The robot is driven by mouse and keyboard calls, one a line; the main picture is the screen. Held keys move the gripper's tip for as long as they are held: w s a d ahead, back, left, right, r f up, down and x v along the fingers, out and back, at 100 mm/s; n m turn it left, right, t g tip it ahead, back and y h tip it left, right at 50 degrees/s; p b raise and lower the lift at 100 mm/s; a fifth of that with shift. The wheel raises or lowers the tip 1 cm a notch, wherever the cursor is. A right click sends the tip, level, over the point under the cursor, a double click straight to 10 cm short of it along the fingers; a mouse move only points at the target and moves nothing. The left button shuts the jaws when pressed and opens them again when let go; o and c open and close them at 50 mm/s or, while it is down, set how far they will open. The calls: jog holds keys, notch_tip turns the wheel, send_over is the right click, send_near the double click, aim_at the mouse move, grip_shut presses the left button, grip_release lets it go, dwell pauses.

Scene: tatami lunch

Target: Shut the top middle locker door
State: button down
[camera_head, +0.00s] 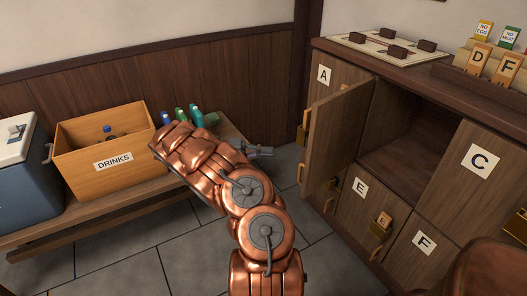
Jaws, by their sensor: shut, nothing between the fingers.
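The top middle locker door (335,142) stands open. It is hinged beside the door marked A and swings out toward the front, showing the dark empty top middle compartment (405,150). My copper arm reaches up from the bottom middle. My gripper (266,151) is small and partly hidden behind the arm. It is shut and empty, to the left of the open door, with a gap between them.
Locker doors A (323,75), C (478,160), E (361,187) and F (424,242) are shut. Brass padlocks (381,224) stick out. A bench (100,210) with a drinks crate (108,185) and a cooler (22,170) stands left. Grey floor (335,265) is clear between.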

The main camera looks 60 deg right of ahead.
jog(key=s+d, duration=0.2)
jog(key=s, duration=0.8)
jog(key=shift+s+b, duration=0.3)
jog(key=shift+b, duration=0.05)
jog(key=shift+s, duration=0.1)
